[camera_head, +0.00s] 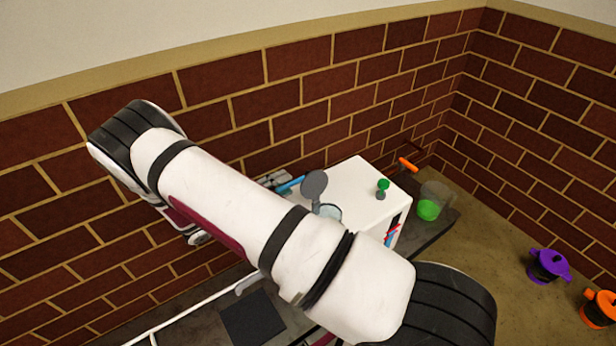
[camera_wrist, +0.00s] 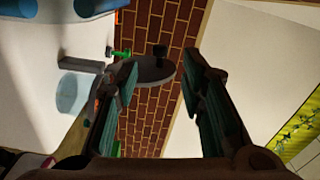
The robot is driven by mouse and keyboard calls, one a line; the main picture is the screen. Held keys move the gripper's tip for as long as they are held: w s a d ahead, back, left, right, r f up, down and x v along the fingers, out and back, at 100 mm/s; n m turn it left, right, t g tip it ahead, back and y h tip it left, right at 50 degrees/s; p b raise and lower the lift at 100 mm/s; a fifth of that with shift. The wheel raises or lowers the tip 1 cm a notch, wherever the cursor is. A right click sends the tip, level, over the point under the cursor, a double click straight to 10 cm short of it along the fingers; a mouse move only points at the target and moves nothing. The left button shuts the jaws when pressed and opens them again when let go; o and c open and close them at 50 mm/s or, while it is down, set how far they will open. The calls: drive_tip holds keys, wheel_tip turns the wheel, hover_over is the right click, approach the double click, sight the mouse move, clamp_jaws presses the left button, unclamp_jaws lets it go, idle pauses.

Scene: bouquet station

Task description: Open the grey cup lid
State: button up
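The grey round lid (camera_head: 314,185) stands raised and tilted at the clear bluish cup (camera_head: 331,211) on the white box, apart from the cup's mouth. In the wrist view, the lid (camera_wrist: 152,70) shows nearly edge-on with a dark knob, and the cup (camera_wrist: 72,92) is at left. My gripper (camera_wrist: 160,62) is open and empty, its dark green-padded fingers spread. The lid appears between and beyond the fingertips, partly behind the left finger; I cannot tell whether they touch.
Purple (camera_head: 548,264) and orange (camera_head: 600,306) pots sit farther right. Brick walls close off the back.

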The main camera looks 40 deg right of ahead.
sight(308, 174)
drive_tip(key=d+b, duration=0.2)
drive_tip(key=d, duration=0.6)
drive_tip(key=shift+d, duration=0.4)
drive_tip(key=shift+c, duration=0.3)
clamp_jaws()
